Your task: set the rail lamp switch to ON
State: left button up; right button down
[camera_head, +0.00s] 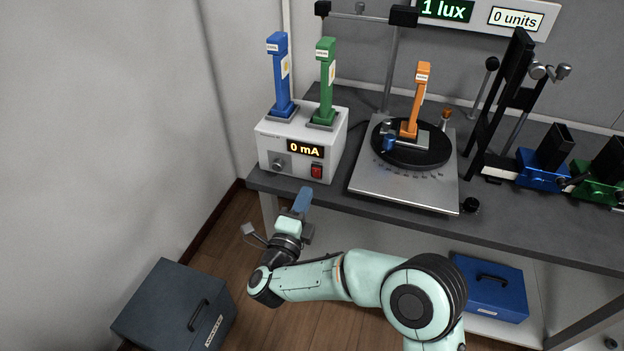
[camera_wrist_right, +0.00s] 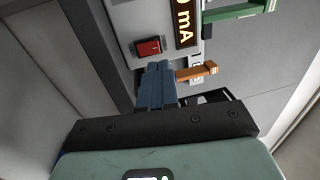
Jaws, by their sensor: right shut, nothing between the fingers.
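A white supply box (camera_head: 264,150) stands at the left end of the bench and its display reads 0 mA. A red rocker switch (camera_head: 316,171) is on the box's front, right of a round knob (camera_head: 279,164). The red switch also shows in the right wrist view (camera_wrist_right: 149,46); its setting is too small to read. My right gripper (camera_head: 303,198) is shut and empty, its blue fingers together. It is in front of the bench edge, just below the switch in the head view. In the right wrist view the fingertips (camera_wrist_right: 158,72) appear close to the switch, apart from it.
Blue (camera_head: 281,80) and green (camera_head: 326,80) upright modules stand on the box. A round turntable (camera_head: 435,158) with an orange module (camera_head: 416,105) is to the right. A dark case (camera_head: 165,305) stands on the floor at left. The space before the box is open.

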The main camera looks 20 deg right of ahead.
aim_at(316, 169)
jog(key=x, duration=0.4)
jog(key=shift+w+d, duration=0.2)
jog(key=shift+w, duration=0.05)
pick_arm(q)
jog(key=shift+s+a+f+b, duration=0.2)
jog(key=shift+s+f+b, duration=0.1)
jog(key=shift+f, duration=0.25)
pick_arm(e)
jog(key=shift+w+d+r, duration=0.15)
jog(key=shift+w+d, duration=0.2)
jog(key=shift+w, duration=0.2)
